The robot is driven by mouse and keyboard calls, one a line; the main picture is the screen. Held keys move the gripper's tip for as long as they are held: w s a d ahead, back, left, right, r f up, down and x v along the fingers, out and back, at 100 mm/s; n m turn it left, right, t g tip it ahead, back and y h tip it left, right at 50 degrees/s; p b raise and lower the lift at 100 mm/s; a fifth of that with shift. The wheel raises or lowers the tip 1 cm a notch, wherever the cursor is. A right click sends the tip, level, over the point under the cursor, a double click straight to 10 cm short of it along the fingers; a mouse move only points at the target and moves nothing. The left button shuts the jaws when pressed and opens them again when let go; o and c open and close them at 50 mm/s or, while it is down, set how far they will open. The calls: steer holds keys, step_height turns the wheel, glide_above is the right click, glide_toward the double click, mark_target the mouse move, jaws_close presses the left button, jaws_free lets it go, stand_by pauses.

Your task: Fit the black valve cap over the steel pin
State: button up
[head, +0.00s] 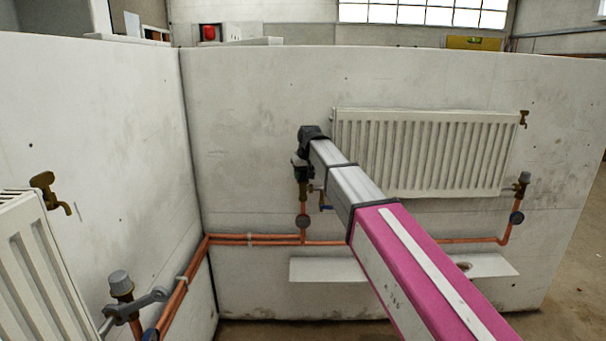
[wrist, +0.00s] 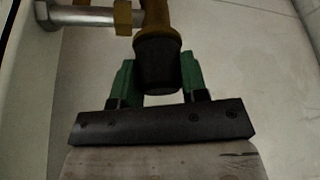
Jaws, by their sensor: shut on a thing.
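In the wrist view, the black valve cap (wrist: 157,62) is between the green-tipped fingers of my gripper (wrist: 158,76), which is shut on it. The cap lines up with a brass valve body (wrist: 156,17) and appears to meet its end. The steel pin is not visible; the cap or the valve hides it. I cannot tell how fully the cap sits over it. In the head view, my gripper (head: 301,170) is at the valve by the left end of the white radiator (head: 425,150).
A steel tail pipe (wrist: 82,15) joins the brass valve from the left. Copper pipes (head: 270,239) run low along the wall. A second valve (head: 522,180) is at the radiator's right end.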

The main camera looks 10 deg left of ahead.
steer(key=shift+f, duration=0.1)
stand_by(0.3)
steer(key=o, duration=1.5)
steer(key=shift+c, duration=0.2)
steer(key=shift+r, duration=2.6)
